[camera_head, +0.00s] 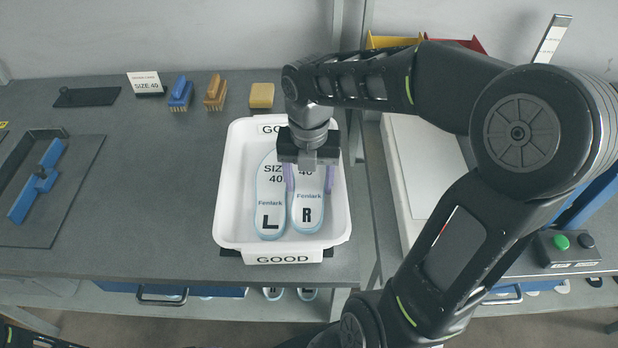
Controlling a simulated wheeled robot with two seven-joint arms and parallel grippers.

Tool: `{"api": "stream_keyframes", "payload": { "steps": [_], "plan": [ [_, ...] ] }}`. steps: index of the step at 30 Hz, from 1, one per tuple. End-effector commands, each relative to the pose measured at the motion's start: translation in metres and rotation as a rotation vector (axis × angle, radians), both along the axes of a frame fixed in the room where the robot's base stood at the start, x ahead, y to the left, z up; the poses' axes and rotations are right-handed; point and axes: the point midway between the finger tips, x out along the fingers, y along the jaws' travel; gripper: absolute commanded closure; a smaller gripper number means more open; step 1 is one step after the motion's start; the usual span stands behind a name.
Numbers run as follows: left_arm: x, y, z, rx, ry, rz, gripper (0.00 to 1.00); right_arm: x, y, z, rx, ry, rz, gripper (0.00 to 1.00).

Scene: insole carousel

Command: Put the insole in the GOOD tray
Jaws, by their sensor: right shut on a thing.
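The white GOOD tray (229,215) stands on the grey bench, with a GOOD label on its front and another at its back. Two pale insoles with light blue edges are in it, side by side, toes to the back. The left one (268,205) is marked L and the right one (307,216) is marked R. My right gripper (308,184) points down over the tray, its purple-padded fingers on either side of the R insole, shut on it. The gripper hides part of that insole's front half. Whether the R insole touches the tray floor I cannot tell. My left gripper is out of view.
Behind the tray are a yellow block (262,95), brown (215,93) and blue (181,95) brushes, and a SIZE 40 sign (146,83). A blue-handled fixture (36,181) lies at left. A button box (566,248) is at right.

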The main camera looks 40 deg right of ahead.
Motion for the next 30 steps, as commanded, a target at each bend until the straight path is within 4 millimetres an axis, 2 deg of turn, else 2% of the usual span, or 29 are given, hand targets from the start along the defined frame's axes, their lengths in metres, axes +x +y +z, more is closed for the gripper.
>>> {"api": "stream_keyframes", "payload": {
  "steps": [2,3,6,17,23,30],
  "plan": [
    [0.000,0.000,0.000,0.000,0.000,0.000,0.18,0.000,0.000,0.000,0.000,0.000,0.000,0.78],
    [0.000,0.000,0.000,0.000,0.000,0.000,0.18,0.000,0.000,0.000,0.000,0.000,0.000,0.36],
    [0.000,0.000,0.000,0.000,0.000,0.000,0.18,0.000,0.000,0.000,0.000,0.000,0.000,0.29],
    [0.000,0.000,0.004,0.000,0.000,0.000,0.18,0.000,0.000,0.007,0.000,-0.001,-0.001,0.29],
    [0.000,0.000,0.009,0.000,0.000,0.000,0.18,0.001,-0.001,0.032,-0.002,-0.004,-0.001,0.29],
    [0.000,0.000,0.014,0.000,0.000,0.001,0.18,0.001,0.000,0.084,-0.001,-0.006,0.000,0.29]
  ]
}}
